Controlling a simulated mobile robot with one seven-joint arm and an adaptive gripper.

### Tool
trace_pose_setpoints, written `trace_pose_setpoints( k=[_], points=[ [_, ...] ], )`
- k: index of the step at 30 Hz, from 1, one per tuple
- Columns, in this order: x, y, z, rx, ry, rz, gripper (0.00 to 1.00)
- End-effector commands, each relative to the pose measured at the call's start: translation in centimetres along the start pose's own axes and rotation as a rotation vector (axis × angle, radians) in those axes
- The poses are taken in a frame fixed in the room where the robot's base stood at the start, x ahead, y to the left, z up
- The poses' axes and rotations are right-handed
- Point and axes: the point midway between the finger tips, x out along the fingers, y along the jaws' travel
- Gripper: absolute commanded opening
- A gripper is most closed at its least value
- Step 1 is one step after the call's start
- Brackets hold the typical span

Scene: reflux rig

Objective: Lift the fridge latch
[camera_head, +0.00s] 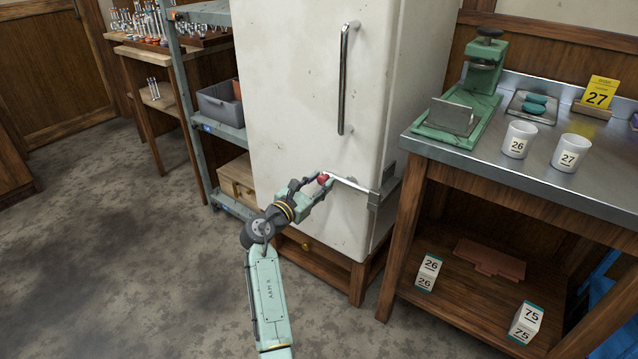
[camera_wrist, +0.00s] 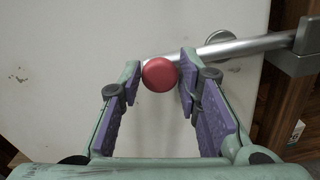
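The fridge (camera_head: 300,110) is white, with a tall upright metal handle (camera_head: 343,80) on its closed door. The latch is a thin metal bar (camera_head: 350,183) low on the door, with a red knob (camera_head: 323,178) on its left end. The bar runs to a grey bracket (camera_head: 375,199) at the door's right edge. In the wrist view, the bar (camera_wrist: 245,47) slopes slightly up to the right from the knob (camera_wrist: 159,74). My gripper (camera_head: 319,182) is at the knob, one fingertip on each side of it. The fingertips are very close to it; I cannot tell whether they touch.
A metal-topped bench (camera_head: 560,185) stands right of the fridge, with a green press (camera_head: 470,95) and white cups on top. A shelf unit (camera_head: 200,120) with a grey bin (camera_head: 220,103) stands to the left. The floor at front left is clear.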

Motion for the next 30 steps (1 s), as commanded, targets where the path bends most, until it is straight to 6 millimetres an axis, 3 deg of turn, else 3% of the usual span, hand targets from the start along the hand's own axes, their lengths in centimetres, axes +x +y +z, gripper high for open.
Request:
trace_pose_setpoints(
  k=[13, 30],
  points=[
    [-0.02, 0.00, -0.01, 0.000, 0.000, 0.000, 0.00],
    [0.00, -0.01, 0.00, -0.023, 0.001, 0.000, 0.00]
  ],
)
